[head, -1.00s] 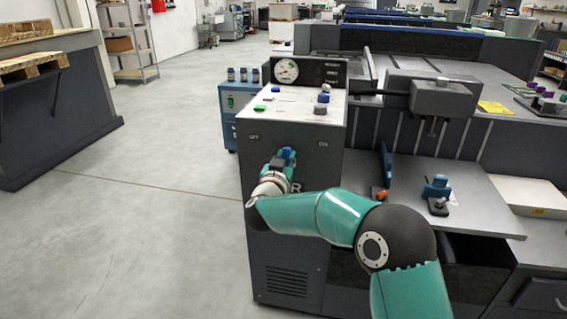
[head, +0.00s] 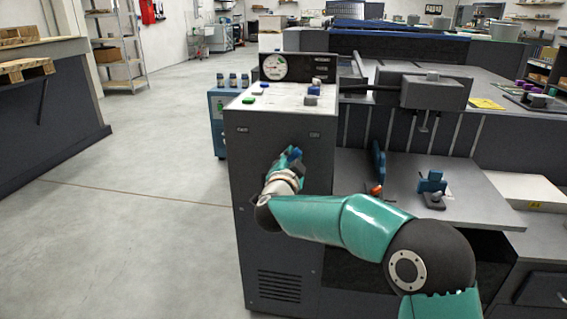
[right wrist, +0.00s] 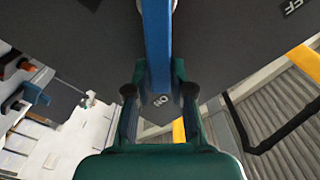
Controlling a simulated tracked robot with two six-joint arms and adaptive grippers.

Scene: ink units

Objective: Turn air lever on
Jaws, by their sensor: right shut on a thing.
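The blue air lever (head: 295,153) is on the front panel of a dark grey cabinet (head: 250,185). The panel has an OFF mark at its upper left and an ON mark (head: 315,134) at its upper right. In the head view the lever leans up and right, toward ON. My right gripper (head: 285,167) is at the lever and partly hides it. In the right wrist view the blue lever (right wrist: 157,45) runs down between the fingers of my right gripper (right wrist: 158,95), which is shut on it. My left gripper is not in view.
A pressure gauge (head: 274,66) and several coloured buttons sit on top of the cabinet. To the right is a machine shelf (head: 470,180) with a blue clamp (head: 432,181) on it. A workbench (head: 50,110) stands at far left. The floor between is clear.

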